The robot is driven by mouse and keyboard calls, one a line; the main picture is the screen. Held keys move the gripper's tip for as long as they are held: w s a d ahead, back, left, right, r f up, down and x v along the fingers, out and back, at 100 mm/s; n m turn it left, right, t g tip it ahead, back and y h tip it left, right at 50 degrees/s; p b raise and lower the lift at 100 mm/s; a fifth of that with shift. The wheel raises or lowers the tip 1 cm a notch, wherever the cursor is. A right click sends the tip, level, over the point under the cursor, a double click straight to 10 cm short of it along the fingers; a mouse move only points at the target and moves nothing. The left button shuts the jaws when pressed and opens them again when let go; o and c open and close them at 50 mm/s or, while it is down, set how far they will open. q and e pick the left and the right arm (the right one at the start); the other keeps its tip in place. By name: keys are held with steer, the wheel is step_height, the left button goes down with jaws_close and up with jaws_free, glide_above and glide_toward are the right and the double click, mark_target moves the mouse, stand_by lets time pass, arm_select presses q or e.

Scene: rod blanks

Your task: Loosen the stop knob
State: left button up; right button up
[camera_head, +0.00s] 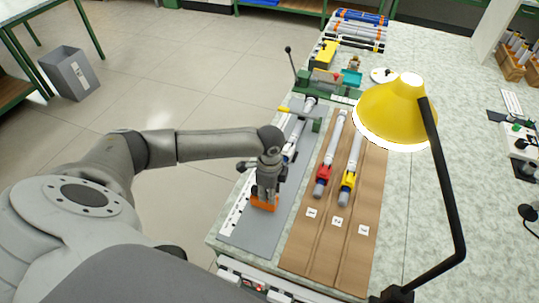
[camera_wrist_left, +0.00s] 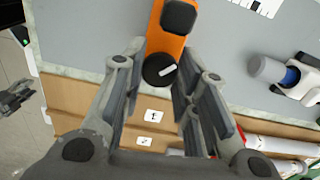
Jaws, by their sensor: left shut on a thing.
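The orange stop (camera_head: 264,203) sits on the grey plate near the table's front edge. In the left wrist view, the orange stop (camera_wrist_left: 166,42) carries a black block and a round black stop knob (camera_wrist_left: 155,74) with a white mark pointing to the upper right. My left gripper (camera_head: 266,192) is over the stop from above. In the wrist view, the left gripper's fingers (camera_wrist_left: 162,76) lie on both sides of the knob and are shut on it. The knob is hidden by the gripper in the head view. My right gripper (camera_wrist_left: 14,98) shows small at the wrist view's left edge.
A grey plate (camera_head: 243,234) with a white scale bears the stop and a clamped rod. A brown board (camera_head: 317,255) with numbered slots holds two rods, with red and yellow collars, to the right. A yellow lamp (camera_head: 398,107) overhangs the board. A green-based machine (camera_head: 318,82) stands behind.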

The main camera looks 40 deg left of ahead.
arm_select(q)
steer(key=n+p, duration=0.2)
steer(key=shift+r+n+p, duration=0.2)
steer(key=shift+n+p, duration=0.1)
steer(key=shift+p, duration=0.05)
steer(key=shift+f+n+p, duration=0.15)
steer(key=shift+n+p, duration=0.35)
steer(key=shift+n, duration=0.1)
steer(key=o, duration=1.1)
steer(key=shift+c, duration=0.2)
